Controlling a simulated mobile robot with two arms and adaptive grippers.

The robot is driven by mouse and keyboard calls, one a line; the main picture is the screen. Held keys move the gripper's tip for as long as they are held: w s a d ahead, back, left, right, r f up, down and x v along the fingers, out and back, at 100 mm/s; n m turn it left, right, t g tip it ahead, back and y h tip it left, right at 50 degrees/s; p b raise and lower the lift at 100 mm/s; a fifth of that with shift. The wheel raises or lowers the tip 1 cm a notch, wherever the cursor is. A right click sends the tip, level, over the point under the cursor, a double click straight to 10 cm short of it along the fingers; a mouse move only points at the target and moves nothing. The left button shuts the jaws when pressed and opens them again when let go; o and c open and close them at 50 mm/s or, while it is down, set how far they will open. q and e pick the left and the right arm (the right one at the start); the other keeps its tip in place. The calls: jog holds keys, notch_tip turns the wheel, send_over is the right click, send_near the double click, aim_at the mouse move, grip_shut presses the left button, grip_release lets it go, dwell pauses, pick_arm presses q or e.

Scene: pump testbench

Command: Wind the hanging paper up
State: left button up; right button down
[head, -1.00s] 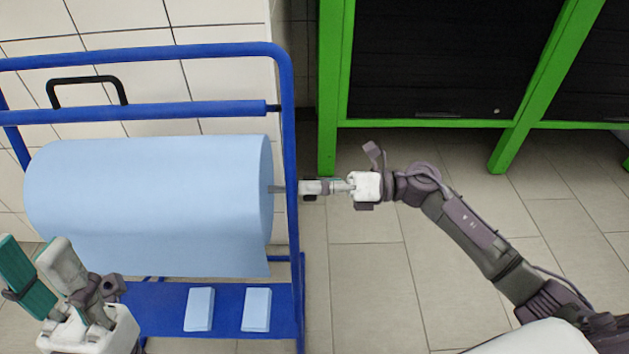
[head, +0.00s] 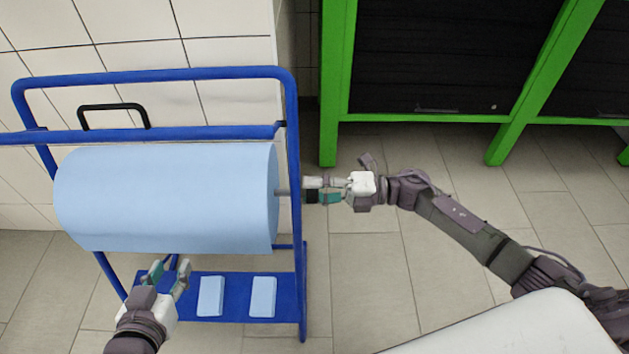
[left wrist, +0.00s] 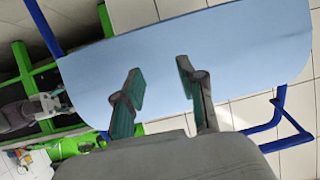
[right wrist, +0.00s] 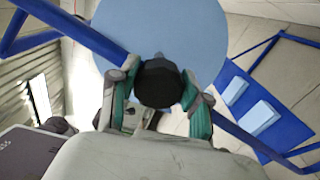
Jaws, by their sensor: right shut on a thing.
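The large light-blue paper roll (head: 165,198) lies horizontally in the blue stand; no long loose flap shows below it in the head view. My right gripper (head: 318,191) is at the roll's right end, shut on the black knob (right wrist: 158,84) of the spindle (head: 283,193). My left gripper (head: 170,266) is open and empty, just below the roll's lower edge in the head view. In the left wrist view, the pale-blue paper (left wrist: 190,60) fills the space beyond its two spread fingers (left wrist: 157,82); contact cannot be told.
A green-framed dark cabinet (head: 430,60) stands at the back right. The tiled floor between is clear.

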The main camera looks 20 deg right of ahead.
jog(key=shift+r+m+p, duration=0.15)
jog(key=shift+m+p, duration=0.5)
jog(key=shift+m, duration=0.25)
jog(key=m+p, duration=0.1)
jog(key=m, duration=0.1)
jog(key=shift+m+p, duration=0.3)
jog(key=shift+p, duration=0.1)
jog(key=m+p, duration=0.1)
jog(key=m, duration=0.1)
jog(key=shift+f+m+p, duration=0.2)
jog(key=shift+m+p, duration=0.15)
jog(key=shift+m, duration=0.35)
pick_arm(q)
jog(key=s+a+f+g+y, duration=0.1)
jog(key=s+a+f+g, duration=0.1)
jog(key=s+f+g, duration=0.2)
jog(key=s+a+f+g+y, duration=0.1)
jog(key=s+f+g, duration=0.3)
jog(key=s, duration=0.4)
jog(key=shift+s+a+f+g+p, duration=0.2)
jog(key=shift+a+f+g+p, duration=0.15)
jog(key=shift+a+g, duration=0.35)
pick_arm(e)
jog(key=shift+s+f+m, duration=0.1)
jog(key=shift+f+m, duration=0.05)
jog(key=shift+m, duration=0.35)
jog(key=c, duration=0.5)
grip_release()
